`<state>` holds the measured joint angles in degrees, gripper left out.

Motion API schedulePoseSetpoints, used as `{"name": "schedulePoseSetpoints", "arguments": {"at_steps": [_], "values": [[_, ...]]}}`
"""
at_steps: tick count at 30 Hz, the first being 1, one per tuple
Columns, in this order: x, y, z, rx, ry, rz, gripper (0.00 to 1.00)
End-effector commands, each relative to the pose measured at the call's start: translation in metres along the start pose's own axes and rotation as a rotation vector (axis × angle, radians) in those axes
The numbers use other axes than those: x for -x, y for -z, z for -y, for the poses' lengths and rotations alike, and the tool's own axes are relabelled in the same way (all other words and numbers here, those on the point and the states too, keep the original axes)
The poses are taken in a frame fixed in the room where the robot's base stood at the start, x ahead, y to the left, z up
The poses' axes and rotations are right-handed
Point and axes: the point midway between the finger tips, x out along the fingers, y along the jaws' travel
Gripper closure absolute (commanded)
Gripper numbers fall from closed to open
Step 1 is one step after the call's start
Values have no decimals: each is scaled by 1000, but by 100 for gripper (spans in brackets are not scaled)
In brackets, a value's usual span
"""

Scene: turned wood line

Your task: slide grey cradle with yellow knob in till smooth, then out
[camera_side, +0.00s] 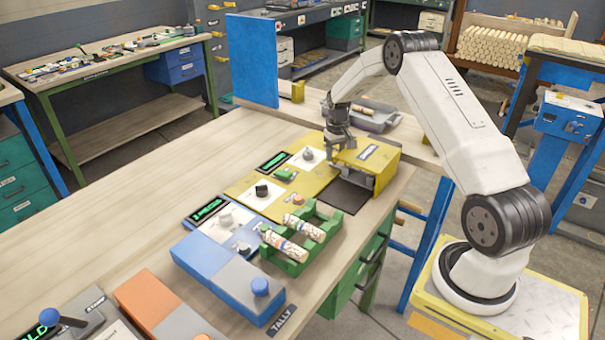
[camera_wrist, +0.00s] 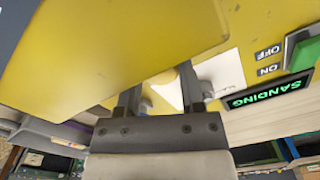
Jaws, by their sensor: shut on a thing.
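The yellow sanding machine (camera_side: 385,152) stands near the right end of the bench, with a hood open at the front. My gripper (camera_side: 339,146) is low at the hood's left side. In the wrist view my gripper (camera_wrist: 160,92) has its two fingers around a small yellow knob (camera_wrist: 164,77), mostly hidden by the hood.
A green rack (camera_side: 290,262) with patterned turned pieces stands in front of the machine. A blue and grey unit (camera_side: 225,268) is to its left. A grey tray (camera_side: 372,118) lies behind the hood, and a blue panel (camera_side: 252,62) stands at the back. The bench's left part is clear.

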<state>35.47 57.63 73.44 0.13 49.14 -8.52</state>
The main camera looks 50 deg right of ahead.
Motion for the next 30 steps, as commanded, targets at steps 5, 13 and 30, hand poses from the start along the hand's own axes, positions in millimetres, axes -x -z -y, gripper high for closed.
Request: {"name": "schedulePoseSetpoints", "arguments": {"at_steps": [5, 13, 30], "values": [[1, 2, -5, -1, -4, -8, 100], [1, 3, -6, -3, -5, -10, 15], [17, 2, -4, -1, -3, -8, 15]]}}
